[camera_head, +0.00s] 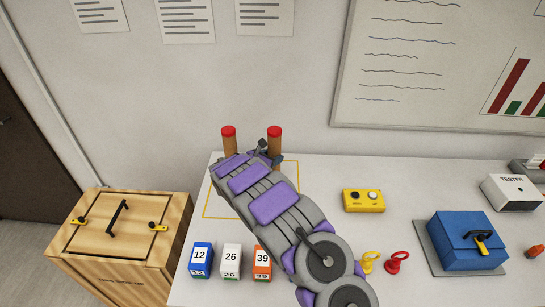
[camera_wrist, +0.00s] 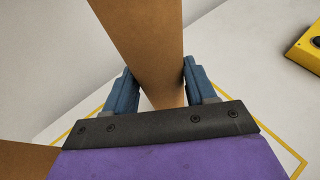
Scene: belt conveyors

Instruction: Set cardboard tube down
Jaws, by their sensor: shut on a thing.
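A brown cardboard tube with a red cap (camera_head: 274,142) stands upright at the far edge of the table. My gripper (camera_head: 268,155) is shut on it. In the wrist view the tube (camera_wrist: 140,40) runs between the two blue fingers of my gripper (camera_wrist: 160,88). A second, similar red-capped tube (camera_head: 229,142) stands upright just to its left. A yellow outlined square (camera_head: 211,197) is marked on the table under my arm. My arm hides the lower ends of both tubes, so I cannot tell whether the held one touches the table.
Blue, white and orange numbered blocks (camera_head: 231,261) stand at the table's front left. A yellow button box (camera_head: 363,200) lies right of my arm. A blue case (camera_head: 466,241) and a tester (camera_head: 512,192) stand farther right. A wooden crate (camera_head: 122,238) is left of the table.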

